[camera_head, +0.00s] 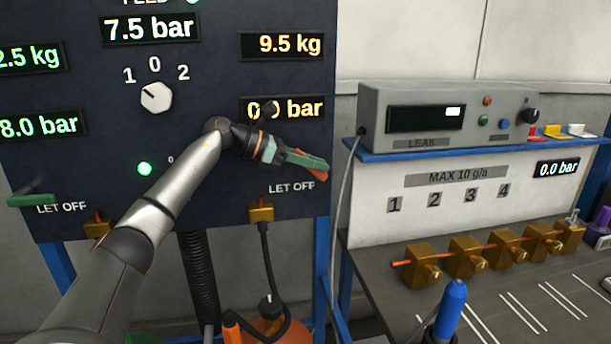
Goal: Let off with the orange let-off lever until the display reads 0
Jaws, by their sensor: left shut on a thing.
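The orange let-off lever (314,166) is at the right side of the dark panel, above the right LET OFF label. My left gripper (300,160) is shut on the lever; its fingers cover much of it. The orange bar display (282,109) is above the gripper. It shows a 0 at the left and "bar" at the right, but its middle digits are partly obscured, so the full reading is unclear. My right gripper is not in view.
The dark panel (110,190) also carries a selector knob (156,97), a green lever (31,200) at left and other displays. To the right, a leak tester (440,115) sits on a blue shelf above a bench with several brass blocks.

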